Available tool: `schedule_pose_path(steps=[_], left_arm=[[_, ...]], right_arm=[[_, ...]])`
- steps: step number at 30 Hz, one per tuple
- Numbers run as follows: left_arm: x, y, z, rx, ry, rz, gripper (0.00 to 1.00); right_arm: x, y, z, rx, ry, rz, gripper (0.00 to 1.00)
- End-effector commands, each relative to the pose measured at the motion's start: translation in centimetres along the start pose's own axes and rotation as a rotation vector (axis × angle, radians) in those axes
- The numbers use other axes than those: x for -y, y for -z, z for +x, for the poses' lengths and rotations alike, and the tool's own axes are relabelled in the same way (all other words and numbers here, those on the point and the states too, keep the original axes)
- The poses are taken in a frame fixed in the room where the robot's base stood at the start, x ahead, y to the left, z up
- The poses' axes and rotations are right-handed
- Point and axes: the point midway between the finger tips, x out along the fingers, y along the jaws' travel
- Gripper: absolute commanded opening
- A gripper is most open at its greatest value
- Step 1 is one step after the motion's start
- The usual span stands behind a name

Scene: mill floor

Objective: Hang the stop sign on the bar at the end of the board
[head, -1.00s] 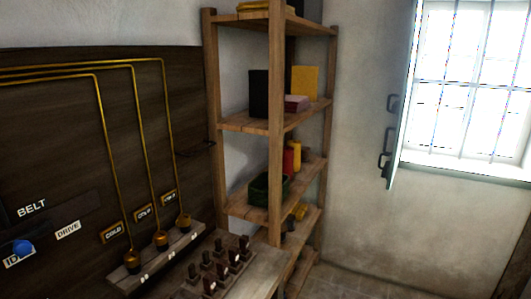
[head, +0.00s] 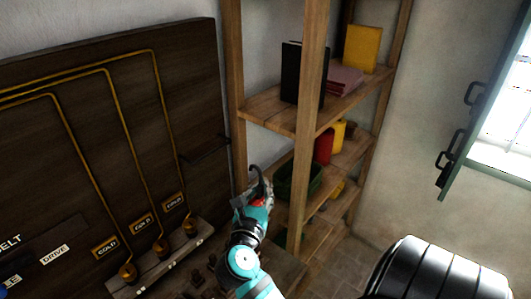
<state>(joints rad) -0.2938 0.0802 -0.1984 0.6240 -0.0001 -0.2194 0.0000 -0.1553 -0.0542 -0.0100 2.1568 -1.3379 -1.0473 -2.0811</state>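The dark board (head: 115,120) fills the left side of the head view, with brass pipes running across it. A thin dark bar (head: 206,150) sticks out at its right end, and I see nothing hanging on it. My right gripper (head: 259,180) is raised below and to the right of the bar, apart from it in the picture, in front of the shelf. One dark curved finger shows; whether it is open or shut is unclear. A small red patch shows at its base, but I cannot make out a stop sign. My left gripper is not in view.
A wooden shelf rack (head: 313,60) stands right of the board, holding a black book (head: 302,75), a yellow book (head: 362,48) and a green bin (head: 300,178). A ledge (head: 160,262) with brass cups runs below the board. An open window shutter (head: 480,115) is at the right.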

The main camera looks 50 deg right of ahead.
Motion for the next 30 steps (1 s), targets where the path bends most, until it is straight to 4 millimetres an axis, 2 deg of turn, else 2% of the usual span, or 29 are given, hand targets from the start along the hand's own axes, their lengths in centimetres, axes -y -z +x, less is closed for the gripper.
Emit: schedule_pose_path(steps=[5, 15, 30], left_arm=[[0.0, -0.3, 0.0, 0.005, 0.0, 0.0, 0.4], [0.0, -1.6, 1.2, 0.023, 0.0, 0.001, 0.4], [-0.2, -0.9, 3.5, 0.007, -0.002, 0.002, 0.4]], right_arm=[[-0.1, -0.3, 0.4, 0.0, 0.028, -0.001, 0.0], [-2.3, -0.2, 1.6, 0.001, 0.024, 0.002, 0.0], [-5.9, -0.2, 3.5, 0.0, 0.023, 0.002, 0.0]])
